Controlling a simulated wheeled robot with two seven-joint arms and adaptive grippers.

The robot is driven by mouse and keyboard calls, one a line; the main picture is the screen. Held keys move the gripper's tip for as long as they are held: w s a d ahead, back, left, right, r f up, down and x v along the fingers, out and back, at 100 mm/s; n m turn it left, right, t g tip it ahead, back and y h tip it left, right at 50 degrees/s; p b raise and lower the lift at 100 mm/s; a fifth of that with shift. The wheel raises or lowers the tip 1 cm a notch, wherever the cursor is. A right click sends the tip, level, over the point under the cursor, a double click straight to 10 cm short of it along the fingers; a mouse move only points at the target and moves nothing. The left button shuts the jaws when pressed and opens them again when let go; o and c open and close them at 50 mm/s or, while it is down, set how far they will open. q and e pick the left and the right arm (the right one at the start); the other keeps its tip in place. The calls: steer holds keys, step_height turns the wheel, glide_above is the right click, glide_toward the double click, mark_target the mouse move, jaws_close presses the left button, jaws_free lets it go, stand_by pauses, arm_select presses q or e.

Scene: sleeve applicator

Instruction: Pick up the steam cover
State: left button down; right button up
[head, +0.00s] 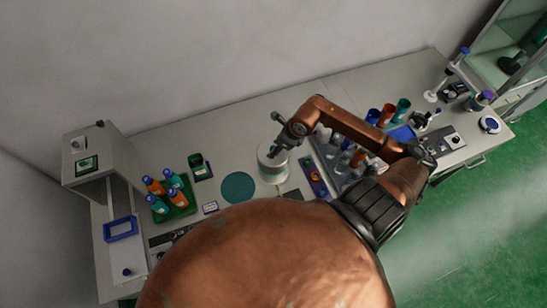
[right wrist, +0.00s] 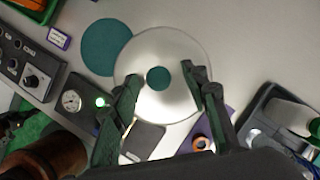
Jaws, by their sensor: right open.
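The steam cover appears to be the pale round, drum-like piece (head: 272,170) on the bench, left of my right arm's end. In the right wrist view it is a shiny whitish disc (right wrist: 165,52) with a dark teal round spot at its centre; I cannot tell whether that spot is a knob or an opening. My right gripper (head: 281,141) is over its top. In the right wrist view the open fingers (right wrist: 163,86) lie either side of the central spot, holding nothing. Their height above the cover is unclear. My left gripper is not in view.
A flat teal disc (head: 237,187) lies left of the cover. A green tray (head: 186,208) holds several bottles. A purple strip (head: 314,176) and a grey tray of coloured cylinders (head: 330,160) are to the right. A gauge panel (right wrist: 82,108) is close by.

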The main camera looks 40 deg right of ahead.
steer(key=shift+f, duration=0.25)
steer(key=shift+a, duration=0.1)
steer(key=c, duration=1.1)
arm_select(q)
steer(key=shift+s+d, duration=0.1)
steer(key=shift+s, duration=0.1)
arm_select(e)
jaws_close()
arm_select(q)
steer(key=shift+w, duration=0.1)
arm_select(e)
steer(key=shift+r, duration=0.1)
